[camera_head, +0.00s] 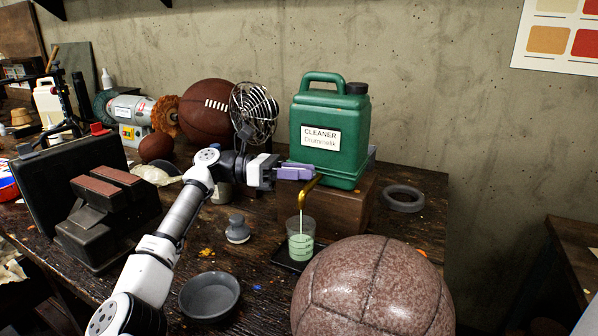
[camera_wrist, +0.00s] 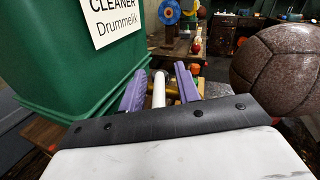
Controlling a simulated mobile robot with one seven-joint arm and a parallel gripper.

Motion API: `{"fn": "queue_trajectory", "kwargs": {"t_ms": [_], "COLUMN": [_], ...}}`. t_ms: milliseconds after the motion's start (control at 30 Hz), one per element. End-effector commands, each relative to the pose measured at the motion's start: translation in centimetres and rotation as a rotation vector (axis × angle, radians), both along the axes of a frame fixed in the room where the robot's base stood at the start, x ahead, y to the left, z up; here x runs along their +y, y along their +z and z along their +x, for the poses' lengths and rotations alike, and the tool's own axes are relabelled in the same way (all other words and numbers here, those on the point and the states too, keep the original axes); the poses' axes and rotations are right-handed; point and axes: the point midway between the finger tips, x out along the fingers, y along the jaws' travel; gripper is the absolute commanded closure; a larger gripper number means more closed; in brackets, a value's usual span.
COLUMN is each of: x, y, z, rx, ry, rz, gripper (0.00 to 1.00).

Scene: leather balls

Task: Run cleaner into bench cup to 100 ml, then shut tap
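The green cleaner canister (camera_head: 330,122), labelled CLEANER, stands on a wooden block; it also fills the left of the wrist view (camera_wrist: 60,60). Its brass tap spout (camera_head: 308,192) points down over the clear bench cup (camera_head: 301,240). A thin pale stream runs from the spout into the cup. Pale green liquid fills roughly the lower half or more of the cup; its marks are too small to read. My gripper (camera_head: 300,173) is at the tap. In the wrist view, its purple fingers (camera_wrist: 159,85) stand apart on either side of a white rod, with gaps visible.
The cup stands on a dark flat pad (camera_head: 285,260). A large brown leather ball (camera_head: 373,290) sits close in front of it at right. A grey bowl (camera_head: 210,297) and a small grey knob-shaped object (camera_head: 237,230) lie left. A wire-guarded fan (camera_head: 254,112) stands behind my wrist.

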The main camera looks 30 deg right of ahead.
Motion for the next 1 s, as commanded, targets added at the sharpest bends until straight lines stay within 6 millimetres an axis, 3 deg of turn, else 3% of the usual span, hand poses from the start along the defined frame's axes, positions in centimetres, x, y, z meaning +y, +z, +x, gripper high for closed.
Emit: {"fn": "queue_trajectory", "kwargs": {"t_ms": [167,667,1000], "x": [0.7,7.4,8.9], "y": [-0.1,0.0,0.0], "z": [0.6,6.6,7.9], "rx": [0.0,0.001,-0.001], "ry": [0.001,0.001,-0.001], "rz": [0.0,0.0,0.001], "gripper": [0.67,0.67,0.67]}}
